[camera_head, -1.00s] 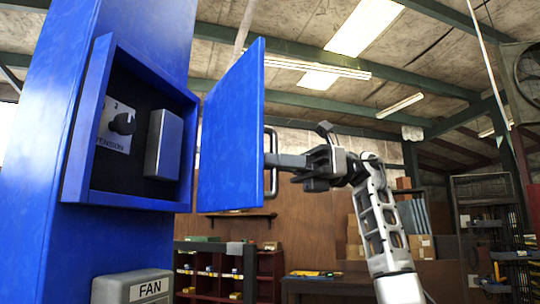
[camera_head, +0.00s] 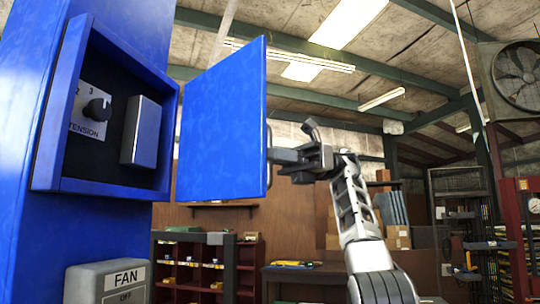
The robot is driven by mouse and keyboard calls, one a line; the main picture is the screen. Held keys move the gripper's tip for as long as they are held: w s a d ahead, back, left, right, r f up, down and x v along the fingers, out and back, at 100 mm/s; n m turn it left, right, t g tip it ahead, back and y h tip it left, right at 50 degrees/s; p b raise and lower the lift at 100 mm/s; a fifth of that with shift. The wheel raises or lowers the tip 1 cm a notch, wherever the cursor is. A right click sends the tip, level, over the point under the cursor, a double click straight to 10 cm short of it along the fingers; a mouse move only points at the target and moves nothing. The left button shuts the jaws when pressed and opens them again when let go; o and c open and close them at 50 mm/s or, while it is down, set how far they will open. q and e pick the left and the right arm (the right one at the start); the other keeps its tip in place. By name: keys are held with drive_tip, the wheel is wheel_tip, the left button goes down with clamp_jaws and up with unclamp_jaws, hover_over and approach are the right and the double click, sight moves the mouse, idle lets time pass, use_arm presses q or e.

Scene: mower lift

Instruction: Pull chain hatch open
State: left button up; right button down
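The blue hatch door (camera_head: 222,125) stands swung open at the right side of its blue box (camera_head: 55,130). Inside the open box are a black tension knob (camera_head: 97,109) and a grey block (camera_head: 142,131). The door's dark handle (camera_head: 268,150) shows only as a thin bar at the door's right edge. My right gripper (camera_head: 284,156) comes from the right and is at this handle, with its fingers seen edge-on and seemingly shut on it. The fingertips are partly hidden behind the door edge. No chain is visible. My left gripper is not in view.
A grey fan switch box (camera_head: 108,283) is at the lower left, below the hatch box. A red shelf unit (camera_head: 190,270), a workbench (camera_head: 310,273) and stacked cartons (camera_head: 397,238) stand at the back. A large wall fan (camera_head: 515,75) is at the upper right.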

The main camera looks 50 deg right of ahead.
sight(266, 93)
drive_tip(key=c, duration=1.8)
unclamp_jaws()
drive_tip(key=shift+w, duration=0.15)
drive_tip(key=shift+r, duration=0.1)
drive_tip(key=shift+r, duration=0.6)
drive_tip(key=s+a+r, duration=0.1)
drive_tip(key=r, duration=0.1)
drive_tip(key=s+a+r, duration=0.1)
drive_tip(key=r, duration=0.2)
drive_tip(key=s+a+r, duration=0.1)
drive_tip(key=a+r, duration=0.1)
drive_tip(key=r, duration=0.1)
drive_tip(key=shift+s, duration=0.1)
drive_tip(key=s+a+r, duration=0.1)
drive_tip(key=s+a, duration=0.1)
drive_tip(key=s+a+r+b, duration=0.1)
drive_tip(key=s+a, duration=0.1)
drive_tip(key=s+a+r+b, duration=0.1)
drive_tip(key=s+a, duration=0.1)
drive_tip(key=shift+a+r, duration=0.25)
drive_tip(key=shift+r, duration=0.1)
drive_tip(key=shift+s, duration=0.1)
clamp_jaws()
